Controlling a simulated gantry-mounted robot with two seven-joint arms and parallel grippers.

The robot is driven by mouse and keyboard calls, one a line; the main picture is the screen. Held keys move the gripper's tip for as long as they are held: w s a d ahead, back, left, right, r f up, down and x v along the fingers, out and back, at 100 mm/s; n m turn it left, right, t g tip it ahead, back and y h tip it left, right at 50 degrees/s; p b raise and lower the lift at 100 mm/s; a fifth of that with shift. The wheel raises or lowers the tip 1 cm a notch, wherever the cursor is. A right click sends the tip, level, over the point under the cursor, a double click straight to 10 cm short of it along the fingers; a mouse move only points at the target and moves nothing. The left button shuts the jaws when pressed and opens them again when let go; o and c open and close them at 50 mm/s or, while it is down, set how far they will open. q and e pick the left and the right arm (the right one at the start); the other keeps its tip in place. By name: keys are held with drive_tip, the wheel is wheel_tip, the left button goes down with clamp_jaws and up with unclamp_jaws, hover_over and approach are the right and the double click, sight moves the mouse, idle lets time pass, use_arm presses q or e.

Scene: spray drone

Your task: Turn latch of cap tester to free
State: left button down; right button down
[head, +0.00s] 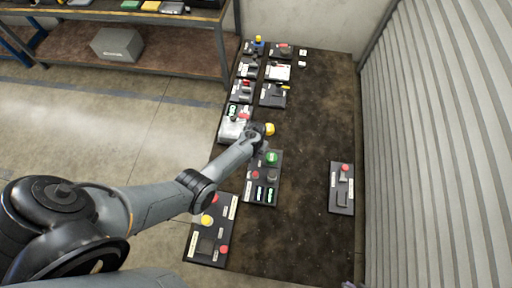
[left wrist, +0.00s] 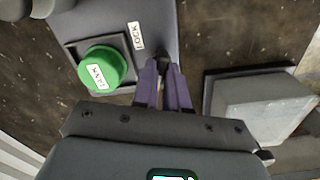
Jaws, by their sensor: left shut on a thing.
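The cap tester is a dark panel (head: 262,189) under my left arm in the head view. Its round green cap (left wrist: 101,68) with a white label fills the left of the left wrist view; the cap also shows in the head view (head: 272,157). A white LOCK label (left wrist: 136,36) lies beside the cap. My left gripper (left wrist: 163,80), with purple fingers, is shut on a small dark piece beside the cap, seemingly the latch (left wrist: 162,63). The fingers hide most of it, so its angle is unclear. A small part of what may be my right gripper (head: 351,285) shows at the bottom edge.
A grey block on a dark base (left wrist: 262,105) stands close right of my fingers in the wrist view. A panel with yellow and red buttons (head: 211,230) lies nearer, and another panel (head: 341,188) lies right. Several panels line the table's far left. The table's middle (head: 305,130) is clear.

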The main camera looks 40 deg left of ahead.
use_arm(q)
drive_tip(key=shift+n, duration=1.9)
drive_tip(key=shift+a, duration=0.1)
drive_tip(key=c, duration=1.2)
unclamp_jaws()
drive_tip(key=shift+o, duration=0.2)
